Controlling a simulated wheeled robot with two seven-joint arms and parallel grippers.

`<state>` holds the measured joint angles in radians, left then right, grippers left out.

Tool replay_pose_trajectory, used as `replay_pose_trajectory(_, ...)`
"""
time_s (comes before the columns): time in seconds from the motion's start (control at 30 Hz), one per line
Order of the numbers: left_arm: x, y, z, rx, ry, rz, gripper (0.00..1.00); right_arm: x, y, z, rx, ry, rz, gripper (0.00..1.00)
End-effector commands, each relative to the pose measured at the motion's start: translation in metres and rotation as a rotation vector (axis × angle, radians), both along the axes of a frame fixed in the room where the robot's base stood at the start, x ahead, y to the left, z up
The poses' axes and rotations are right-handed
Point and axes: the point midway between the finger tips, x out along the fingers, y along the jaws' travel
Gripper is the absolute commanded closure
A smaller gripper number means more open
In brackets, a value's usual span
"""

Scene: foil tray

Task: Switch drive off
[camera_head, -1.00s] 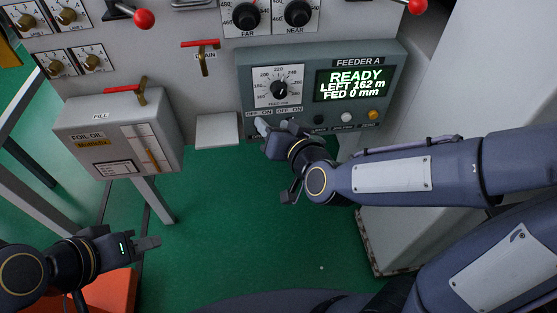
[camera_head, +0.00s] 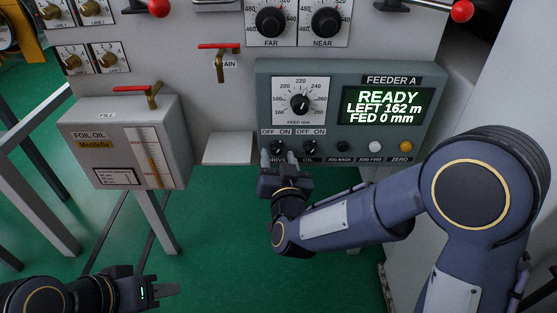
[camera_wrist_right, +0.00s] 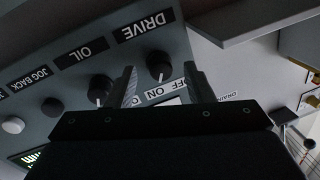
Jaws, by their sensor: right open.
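The black DRIVE knob (camera_head: 277,148) is on the lower left of the grey FEEDER A panel (camera_head: 350,72), under an OFF ON label. In the wrist view, where the labels are upside down, the DRIVE knob (camera_wrist_right: 160,66) lies between the two fingers of my right gripper (camera_wrist_right: 163,88). A short white pointer mark shows on the knob, seemingly on the ON side. My right gripper (camera_head: 284,160) is open just in front of the knob; I cannot tell whether a finger touches it. My left gripper (camera_head: 160,289) is low at the left, away from the panel; its jaw opening is unclear.
The OIL knob (camera_head: 310,147) is close beside the right gripper, with jog and ZERO buttons further right. The screen (camera_head: 387,106) reads READY. A foil oil box (camera_head: 130,145) and a small white ledge (camera_head: 228,149) stand left of the panel.

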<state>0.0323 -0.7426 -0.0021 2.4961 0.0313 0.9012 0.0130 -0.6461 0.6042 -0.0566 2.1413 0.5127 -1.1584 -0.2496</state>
Motion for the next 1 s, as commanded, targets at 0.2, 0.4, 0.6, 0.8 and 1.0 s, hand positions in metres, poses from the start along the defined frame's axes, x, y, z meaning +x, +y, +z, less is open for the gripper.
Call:
replay_pose_trajectory(0.2, -0.0001, -0.0001, -0.0012, 0.000, 0.000, 0.000, 0.64, 0.0065, 0.0009, 0.0003, -0.001, 0.000, 0.001, 0.53)
replay_pose_trajectory(0.4, -0.0001, -0.0001, -0.0012, 0.000, 0.000, 0.000, 0.64, 0.0062, 0.0008, 0.0002, -0.001, 0.000, 0.001, 0.60)
replay_pose_trajectory(0.6, -0.0001, -0.0001, -0.0012, 0.000, 0.000, 0.000, 0.64, 0.0061, 0.0008, 0.0002, -0.001, 0.001, 0.001, 0.87)
replay_pose_trajectory(0.8, -0.0001, -0.0001, -0.0007, 0.000, 0.000, 0.000, 0.64, 0.0060, 0.0008, 0.0004, -0.004, 0.000, 0.001, 0.97)
replay_pose_trajectory(1.0, -0.0001, -0.0001, 0.0041, 0.000, 0.000, 0.000, 0.64, 0.0059, 0.0011, 0.0016, -0.048, 0.001, 0.002, 0.97)
